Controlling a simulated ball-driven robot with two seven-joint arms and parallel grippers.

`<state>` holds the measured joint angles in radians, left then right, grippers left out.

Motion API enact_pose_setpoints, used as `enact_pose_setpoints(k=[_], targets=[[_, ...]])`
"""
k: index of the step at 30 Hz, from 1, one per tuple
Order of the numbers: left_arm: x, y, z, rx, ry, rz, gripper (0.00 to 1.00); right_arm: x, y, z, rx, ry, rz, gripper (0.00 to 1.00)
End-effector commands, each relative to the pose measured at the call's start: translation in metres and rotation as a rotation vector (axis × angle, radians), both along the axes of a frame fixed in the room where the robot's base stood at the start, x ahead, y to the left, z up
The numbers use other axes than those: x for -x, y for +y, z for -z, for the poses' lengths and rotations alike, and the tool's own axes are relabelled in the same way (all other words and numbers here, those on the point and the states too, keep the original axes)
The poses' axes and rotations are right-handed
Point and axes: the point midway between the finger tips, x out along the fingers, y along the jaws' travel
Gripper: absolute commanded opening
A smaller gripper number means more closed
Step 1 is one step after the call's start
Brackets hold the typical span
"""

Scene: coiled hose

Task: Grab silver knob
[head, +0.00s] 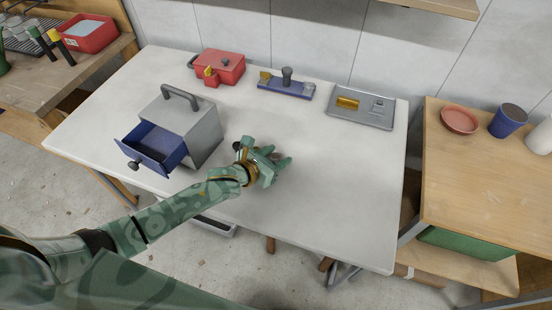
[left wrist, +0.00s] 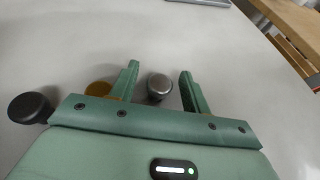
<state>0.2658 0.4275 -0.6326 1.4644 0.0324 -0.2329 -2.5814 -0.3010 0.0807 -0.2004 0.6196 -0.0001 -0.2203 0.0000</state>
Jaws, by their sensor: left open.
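My left gripper (head: 278,157) is over the middle of the white table, with its arm coming in from the lower left. In the left wrist view its two green fingers (left wrist: 159,70) are apart. The silver knob (left wrist: 159,85), with a round grey top, shows between the fingers, with a gap to each finger. I cannot tell how deep it sits between them. A black knob (left wrist: 30,107) and a flat brass-coloured round piece (left wrist: 98,88) lie left of the fingers. In the head view my gripper mostly hides the silver knob. My right gripper is not in view.
On the white table (head: 330,190) a grey box (head: 205,128) with an open blue drawer (head: 160,145) stands left of my gripper. A red box (head: 222,68), a blue plate with fittings (head: 286,88) and a grey panel (head: 362,112) stand behind. The front right is clear.

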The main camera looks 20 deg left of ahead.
Motion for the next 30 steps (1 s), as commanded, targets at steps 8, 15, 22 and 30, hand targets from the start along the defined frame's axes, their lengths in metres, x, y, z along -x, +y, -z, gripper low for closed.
enact_pose_setpoints(k=[8, 15, 22, 30], targets=[[0.0, 0.0, 0.0, 0.0, 0.001, 0.0, 0.28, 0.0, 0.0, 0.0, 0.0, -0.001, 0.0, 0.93], [0.0, 0.0, 0.0, 0.0, 0.001, 0.0, 0.02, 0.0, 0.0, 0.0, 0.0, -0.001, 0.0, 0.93], [0.0, 0.0, -0.005, 0.0, 0.0, 0.0, 0.02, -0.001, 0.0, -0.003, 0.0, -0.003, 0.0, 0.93], [0.008, 0.003, -0.048, -0.003, -0.004, 0.002, 0.02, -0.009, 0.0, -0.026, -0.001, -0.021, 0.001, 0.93]])
